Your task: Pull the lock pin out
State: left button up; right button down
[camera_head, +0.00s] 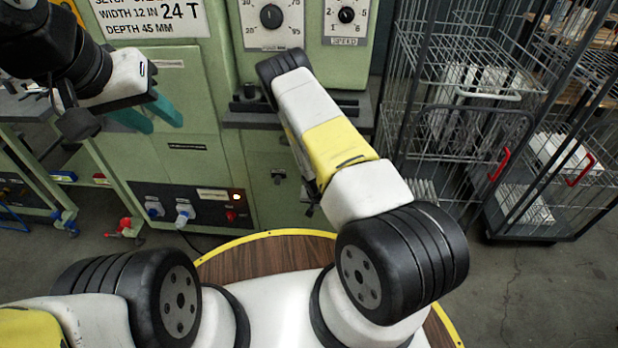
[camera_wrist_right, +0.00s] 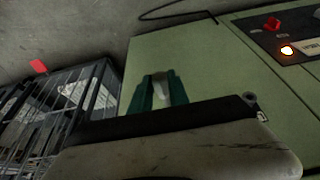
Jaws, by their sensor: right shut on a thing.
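In the right wrist view, the teal fingers of my right gripper (camera_wrist_right: 160,92) are shut on a small pale piece (camera_wrist_right: 160,91), in front of a plain green cabinet face. The fingers cover most of this piece. I cannot tell for certain that it is the lock pin, or whether it is still seated in anything. In the head view my right forearm hides the right gripper. My left gripper (camera_head: 152,118) is at the upper left of the head view. Its two teal fingers are apart, with nothing seen between them, in front of the green machine.
The green machine (camera_head: 190,165) has dials above and a dark panel (camera_head: 195,207) with knobs and a lit orange lamp below. A dark ledge (camera_head: 350,112) juts out beside my right arm. Wire cage carts (camera_head: 470,130) stand at the right. Floor is clear at lower right.

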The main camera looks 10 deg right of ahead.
jog(key=s+a, duration=0.2)
jog(key=s, duration=0.6)
jog(key=shift+s+a, duration=0.2)
jog(key=shift+s, duration=0.1)
dwell(0.4)
